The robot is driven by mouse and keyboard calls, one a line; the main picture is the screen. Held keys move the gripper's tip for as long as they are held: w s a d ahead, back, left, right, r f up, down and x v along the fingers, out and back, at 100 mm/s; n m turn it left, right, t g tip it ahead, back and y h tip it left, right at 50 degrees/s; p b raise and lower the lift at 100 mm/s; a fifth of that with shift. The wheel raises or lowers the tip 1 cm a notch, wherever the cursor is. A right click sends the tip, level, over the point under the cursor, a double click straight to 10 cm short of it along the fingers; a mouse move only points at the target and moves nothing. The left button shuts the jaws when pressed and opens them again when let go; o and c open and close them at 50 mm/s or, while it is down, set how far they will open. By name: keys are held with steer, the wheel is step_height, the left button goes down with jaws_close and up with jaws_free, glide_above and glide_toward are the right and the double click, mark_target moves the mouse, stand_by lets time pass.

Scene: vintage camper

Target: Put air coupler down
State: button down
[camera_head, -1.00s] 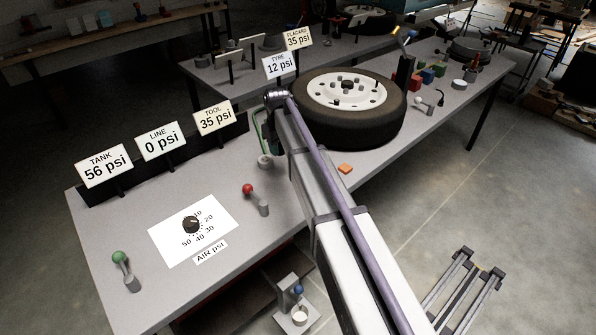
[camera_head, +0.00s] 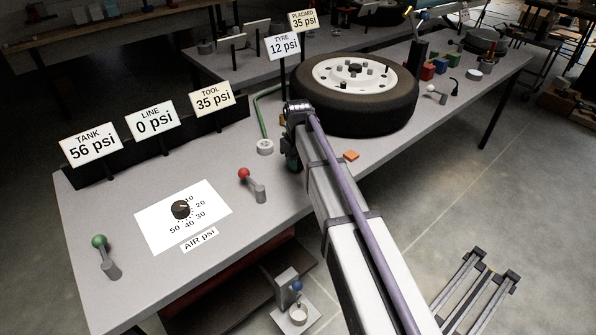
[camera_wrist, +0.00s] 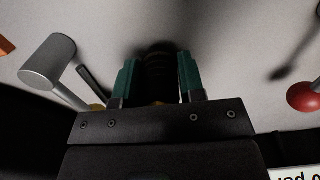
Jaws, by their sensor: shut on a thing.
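My gripper (camera_head: 292,160) is over the bench in the head view, right of the white ring fitting and left of the orange block, partly hidden by my arm. In the wrist view its two green fingers (camera_wrist: 158,75) are shut on a dark, ribbed, round piece with a brass-coloured bit at its near end, which I take as the air coupler (camera_wrist: 158,68). The coupler is not clearly visible in the head view. Whether it touches the bench I cannot tell.
The white ring fitting (camera_head: 265,147) stands near the green hose (camera_head: 262,115). The red-knobbed lever (camera_head: 250,180) is left, the orange block (camera_head: 351,156) right, the tyre (camera_head: 368,118) behind. A grey cylinder (camera_wrist: 46,62) is beside the fingers in the wrist view. Bare bench lies around.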

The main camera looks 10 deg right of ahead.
steer(key=shift+f+p, duration=0.15)
steer(key=shift+p, duration=0.15)
steer(key=shift+f+b, duration=0.65)
steer(key=c, duration=0.7)
jaws_free()
steer(key=shift+r, duration=0.15)
step_height(320, 180, up, 13)
steer(key=p, duration=1.3)
steer(key=shift+r+p, duration=0.15)
steer(key=shift+p, duration=0.15)
steer(key=s+m, duration=0.1)
steer(key=s, duration=0.7)
steer(key=s+m, duration=0.2)
steer(key=s, duration=0.6)
steer(key=s+m, duration=0.2)
steer(key=s, duration=0.7)
steer(key=shift+w, duration=0.1)
